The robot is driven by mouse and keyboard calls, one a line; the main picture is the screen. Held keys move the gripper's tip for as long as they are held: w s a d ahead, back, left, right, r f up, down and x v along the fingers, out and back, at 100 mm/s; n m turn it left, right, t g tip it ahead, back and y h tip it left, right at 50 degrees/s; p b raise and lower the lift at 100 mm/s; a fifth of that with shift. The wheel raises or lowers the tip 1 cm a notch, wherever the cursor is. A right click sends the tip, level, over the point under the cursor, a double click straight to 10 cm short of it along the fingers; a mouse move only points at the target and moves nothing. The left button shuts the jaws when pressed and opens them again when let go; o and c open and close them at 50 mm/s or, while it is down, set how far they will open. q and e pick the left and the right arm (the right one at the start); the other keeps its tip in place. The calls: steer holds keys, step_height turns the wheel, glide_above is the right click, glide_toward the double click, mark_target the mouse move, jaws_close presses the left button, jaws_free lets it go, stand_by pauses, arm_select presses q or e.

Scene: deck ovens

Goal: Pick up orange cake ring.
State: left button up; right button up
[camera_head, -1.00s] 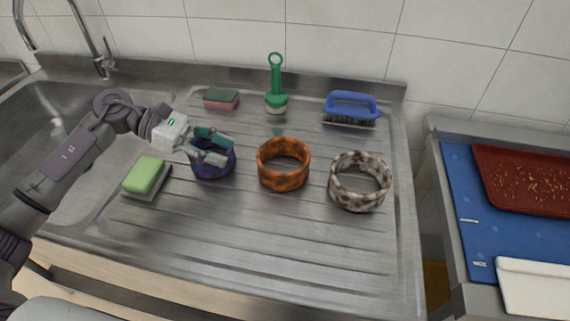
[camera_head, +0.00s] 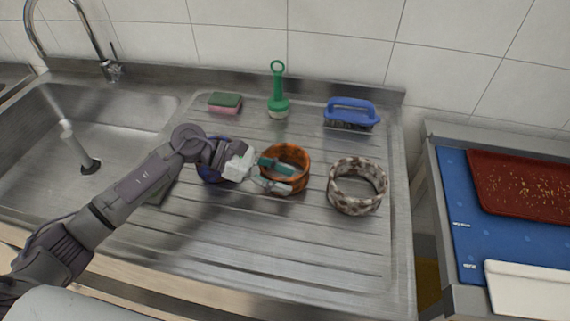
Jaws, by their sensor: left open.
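The orange cake ring (camera_head: 297,158), mottled with dark patches, lies on the steel drainboard (camera_head: 250,240) in the middle of the row of rings. My left gripper (camera_head: 284,177) is open at the ring's left front side. Its fingers overlap the ring in the picture; I cannot tell whether they touch it. A blue ring (camera_head: 207,174) is left of it, mostly hidden behind my arm. A white-and-brown mottled ring (camera_head: 356,203) lies to the right. My right gripper is not in view.
A pink-and-green sponge (camera_head: 225,103), a green-handled brush (camera_head: 278,100) and a blue scrubbing brush (camera_head: 351,113) stand along the back. The sink basin (camera_head: 130,115) is left. A red tray (camera_head: 520,185) lies on the side table at right. The front drainboard is clear.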

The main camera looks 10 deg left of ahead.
arm_select(q)
steer(key=shift+c, duration=0.3)
jaws_close()
